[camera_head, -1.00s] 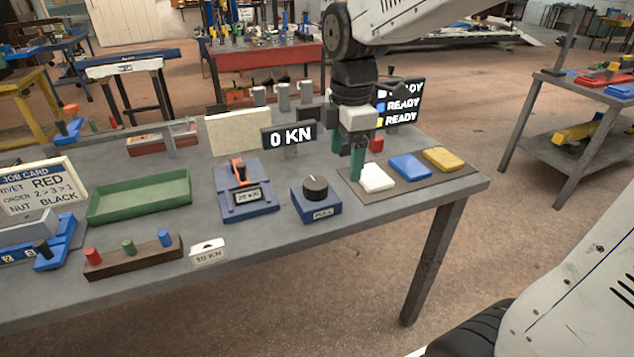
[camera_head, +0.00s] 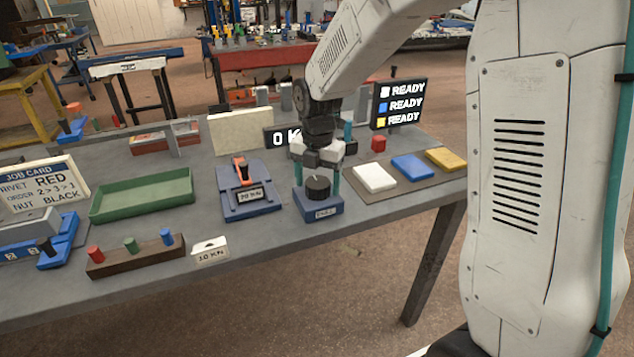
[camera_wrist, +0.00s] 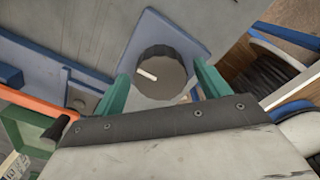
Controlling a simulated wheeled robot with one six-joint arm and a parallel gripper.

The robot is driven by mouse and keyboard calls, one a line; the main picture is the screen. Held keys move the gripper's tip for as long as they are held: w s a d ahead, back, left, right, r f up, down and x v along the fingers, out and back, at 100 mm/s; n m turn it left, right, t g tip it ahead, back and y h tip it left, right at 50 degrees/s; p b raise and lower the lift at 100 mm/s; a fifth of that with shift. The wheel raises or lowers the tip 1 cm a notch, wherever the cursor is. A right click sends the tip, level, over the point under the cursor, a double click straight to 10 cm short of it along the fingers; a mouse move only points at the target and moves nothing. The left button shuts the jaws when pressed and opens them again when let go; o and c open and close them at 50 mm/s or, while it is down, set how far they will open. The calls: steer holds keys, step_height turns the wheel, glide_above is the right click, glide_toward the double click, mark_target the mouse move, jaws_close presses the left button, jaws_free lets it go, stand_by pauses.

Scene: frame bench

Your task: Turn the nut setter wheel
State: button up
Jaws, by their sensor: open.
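The dark round wheel (camera_head: 318,188), which I take to be the nut setter wheel, sits on a small blue base (camera_head: 317,209) with a front label I cannot read surely. In the wrist view the wheel (camera_wrist: 168,72) shows a pale pointer mark on its top. My gripper (camera_head: 316,174) is just above the wheel, pointing down. Its green fingers are open, one on each side of the wheel; in the wrist view the fingers (camera_wrist: 163,86) stand apart with the wheel between and beyond them. I cannot tell whether they touch it.
A blue device with an orange lever (camera_head: 240,172) stands left of the wheel. White (camera_head: 373,178), blue (camera_head: 411,167) and yellow (camera_head: 446,159) pads lie to the right. A display reading READY (camera_head: 400,103) and a partly hidden force display (camera_head: 277,139) stand behind. A green tray (camera_head: 140,197) is farther left.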

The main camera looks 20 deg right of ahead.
steer(key=shift+f, duration=0.35)
steer(key=c, duration=1)
steer(key=shift+m, duration=0.3)
